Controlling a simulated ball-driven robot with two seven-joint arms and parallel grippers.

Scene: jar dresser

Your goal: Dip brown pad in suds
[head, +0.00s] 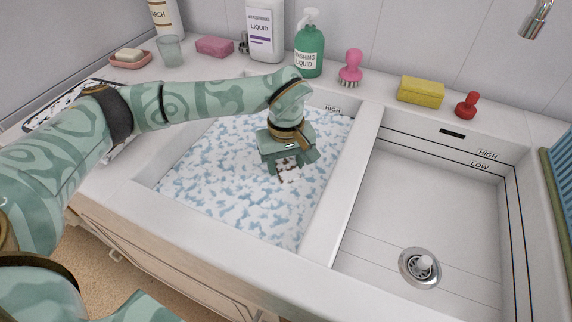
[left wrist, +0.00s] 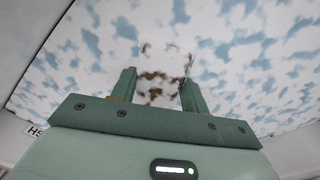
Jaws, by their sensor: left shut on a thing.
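My left gripper (head: 290,166) is over the left sink basin (head: 322,240), pointing down at the white and blue suds (head: 235,185). It is shut on the brown pad (head: 288,175), which shows as brown patches mottled with white foam. In the left wrist view the pad (left wrist: 158,88) sits between the two fingers (left wrist: 157,95), largely covered by white. The pad is at the suds' surface; how deep it sits I cannot tell. My right gripper is not in view.
A divider (head: 345,185) separates the suds from the empty right basin (head: 420,210) with its drain (head: 420,267). Along the back ledge stand a green soap bottle (head: 309,52), a pink brush (head: 351,70), a yellow sponge (head: 421,92) and a red stopper (head: 467,105).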

